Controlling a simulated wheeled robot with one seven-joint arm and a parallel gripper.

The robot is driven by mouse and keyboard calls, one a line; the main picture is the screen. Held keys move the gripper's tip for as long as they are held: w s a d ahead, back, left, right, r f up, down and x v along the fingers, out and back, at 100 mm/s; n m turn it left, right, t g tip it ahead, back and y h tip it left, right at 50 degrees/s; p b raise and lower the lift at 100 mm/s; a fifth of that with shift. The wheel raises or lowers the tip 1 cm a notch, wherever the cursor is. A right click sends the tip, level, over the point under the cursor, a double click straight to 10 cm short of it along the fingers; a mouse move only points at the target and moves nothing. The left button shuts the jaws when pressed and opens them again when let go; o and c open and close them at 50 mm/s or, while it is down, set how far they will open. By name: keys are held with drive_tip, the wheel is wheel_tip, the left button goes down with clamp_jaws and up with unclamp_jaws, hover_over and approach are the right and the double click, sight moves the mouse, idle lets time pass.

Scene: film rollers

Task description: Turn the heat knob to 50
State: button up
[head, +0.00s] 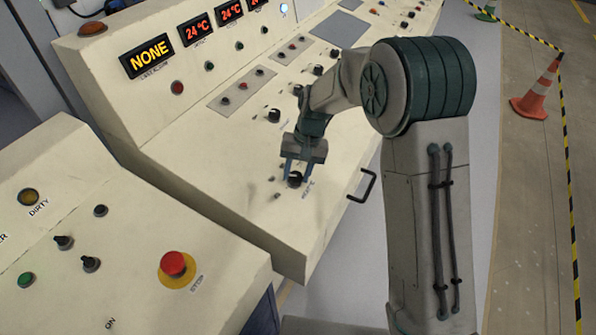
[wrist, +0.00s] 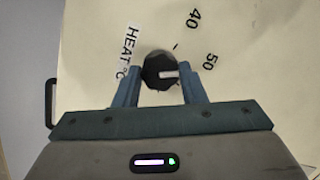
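The heat knob (wrist: 159,72) is a black dial with a white pointer line, on the cream panel beside the printed label HEAT °C (wrist: 128,52). Its white line points right in the wrist view; the numbers 40 (wrist: 194,17) and 50 (wrist: 209,61) are printed up and to the right of it. My gripper (wrist: 160,84) has its two blue fingers on either side of the knob. Whether both fingers touch it I cannot tell. In the head view my gripper (head: 299,172) points down at the knob (head: 294,180) near the panel's front edge.
Other black knobs (head: 274,115) and small buttons lie further along the panel. A black handle (head: 363,186) sticks out at the front edge. The display (head: 149,56) reads NONE. A red stop button (head: 173,263) stands on the nearer panel.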

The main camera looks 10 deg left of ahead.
drive_tip(key=o, duration=0.4)
drive_tip(key=v, duration=1.4)
drive_tip(key=shift+s+b, duration=0.1)
drive_tip(key=shift+b, duration=0.3)
drive_tip(key=shift+f, duration=0.1)
drive_tip(key=s+d+r+t+h, duration=0.1)
drive_tip(key=s+d+r+t, duration=0.25)
drive_tip(key=s+d, duration=0.85)
drive_tip(key=shift+m+t+h, duration=0.6)
drive_tip(key=shift+m+t, duration=0.05)
drive_tip(key=shift+m, duration=0.05)
drive_tip(key=s+d, duration=0.3)
drive_tip(key=s, duration=0.1)
drive_tip(key=s+d+f, duration=0.1)
drive_tip(key=s+d, duration=0.2)
drive_tip(key=s+d+f, duration=0.1)
drive_tip(key=s+d, duration=0.2)
drive_tip(key=s, duration=0.1)
drive_tip(key=shift+s+d+f, duration=0.2)
drive_tip(key=shift+s+d, duration=0.1)
